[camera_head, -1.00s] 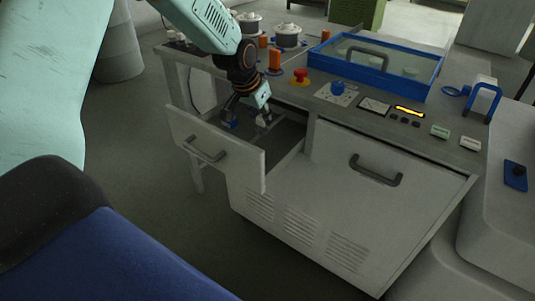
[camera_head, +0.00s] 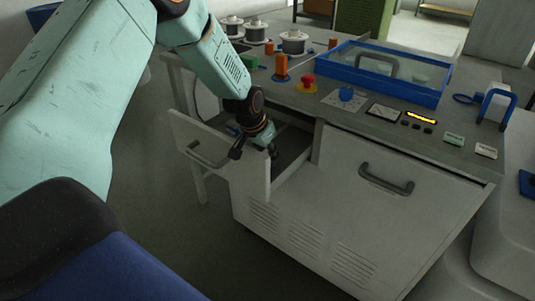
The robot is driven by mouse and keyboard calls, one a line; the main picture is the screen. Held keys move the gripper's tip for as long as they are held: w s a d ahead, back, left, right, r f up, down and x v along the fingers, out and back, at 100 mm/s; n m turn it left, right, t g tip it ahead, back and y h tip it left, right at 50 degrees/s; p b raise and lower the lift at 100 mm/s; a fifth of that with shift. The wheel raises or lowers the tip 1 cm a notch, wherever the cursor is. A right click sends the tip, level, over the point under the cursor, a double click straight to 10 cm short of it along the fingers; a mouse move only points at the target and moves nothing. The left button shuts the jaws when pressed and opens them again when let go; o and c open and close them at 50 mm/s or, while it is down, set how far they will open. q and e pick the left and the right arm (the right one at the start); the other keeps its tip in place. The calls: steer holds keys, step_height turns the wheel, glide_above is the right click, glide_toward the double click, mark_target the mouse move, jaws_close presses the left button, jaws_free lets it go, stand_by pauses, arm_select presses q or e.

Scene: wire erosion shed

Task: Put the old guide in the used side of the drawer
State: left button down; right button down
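The drawer (camera_head: 215,158) at the left of the grey machine bench is pulled open. My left gripper (camera_head: 255,152) is at the drawer's right end, pointing down, with its dark fingers spread apart. One finger shows near the top edge of the drawer front, the other over the inside. I see nothing between the fingers. A small blue thing (camera_head: 232,130) shows inside the drawer; I cannot tell what it is. The old guide cannot be made out, and my gripper and the drawer front hide much of the inside. My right gripper is not in view.
On the bench top stand a blue-framed clear cover (camera_head: 380,72), a red button (camera_head: 307,82), orange posts (camera_head: 281,67) and white spools (camera_head: 294,42). A closed panel with a dark handle (camera_head: 386,179) is right of the drawer. Floor in front is clear.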

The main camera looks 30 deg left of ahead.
arm_select(q)
steer(key=shift+s+d, duration=0.15)
steer(key=shift+s, duration=0.05)
steer(key=c, duration=1.5)
jaws_free()
steer(key=shift+o, duration=1.2)
steer(key=shift+w+f, duration=0.1)
steer(key=shift+f, duration=0.1)
steer(key=shift+o, duration=0.9)
steer(key=shift+r, duration=0.1)
